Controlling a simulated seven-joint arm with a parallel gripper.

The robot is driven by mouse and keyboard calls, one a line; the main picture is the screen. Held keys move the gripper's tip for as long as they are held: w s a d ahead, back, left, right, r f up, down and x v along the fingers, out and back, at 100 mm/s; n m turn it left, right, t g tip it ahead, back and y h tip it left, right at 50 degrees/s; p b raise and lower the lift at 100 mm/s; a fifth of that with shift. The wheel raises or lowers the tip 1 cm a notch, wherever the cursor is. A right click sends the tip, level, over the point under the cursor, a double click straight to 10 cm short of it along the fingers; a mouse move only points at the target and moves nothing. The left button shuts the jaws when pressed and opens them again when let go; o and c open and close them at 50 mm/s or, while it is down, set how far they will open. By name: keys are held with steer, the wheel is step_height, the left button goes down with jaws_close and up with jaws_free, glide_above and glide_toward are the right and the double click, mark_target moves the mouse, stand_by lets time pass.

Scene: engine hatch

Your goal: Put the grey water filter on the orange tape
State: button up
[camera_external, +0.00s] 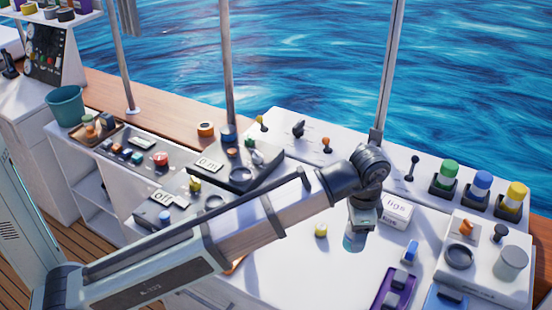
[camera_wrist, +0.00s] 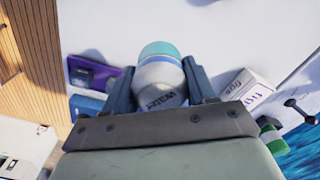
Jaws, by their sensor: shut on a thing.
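My gripper (camera_external: 362,212) is at the end of the arm, above the white console right of the picture's middle. In the wrist view, my gripper (camera_wrist: 163,92) is shut around a pale grey cylinder with a teal end and "Water" lettering, the water filter (camera_wrist: 158,76). In the external view the filter (camera_external: 355,241) hangs below the fingers, partly hidden; I cannot tell if it touches the surface.
A white lettered box (camera_external: 396,209) stands close right of my gripper. A small yellow item (camera_external: 321,230) lies to its left. A purple tray (camera_external: 392,290) is in front. Control panels with knobs and a window post (camera_external: 228,75) are near the orange ring. An orange edge (camera_external: 234,265) shows beside my arm.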

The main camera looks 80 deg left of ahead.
steer(key=s+a+r+n, duration=0.1)
steer(key=a+r, duration=0.1)
steer(key=a, duration=1.5)
steer(key=a+r+n, duration=0.1)
steer(key=a+r, duration=0.1)
steer(key=a, duration=1.4)
steer(key=n, duration=0.5)
glide_above(205, 126)
step_height(205, 126, down, 12)
steer(key=shift+a+f, duration=0.2)
steer(key=shift+f, duration=5.05)
steer(key=shift+f, duration=0.15)
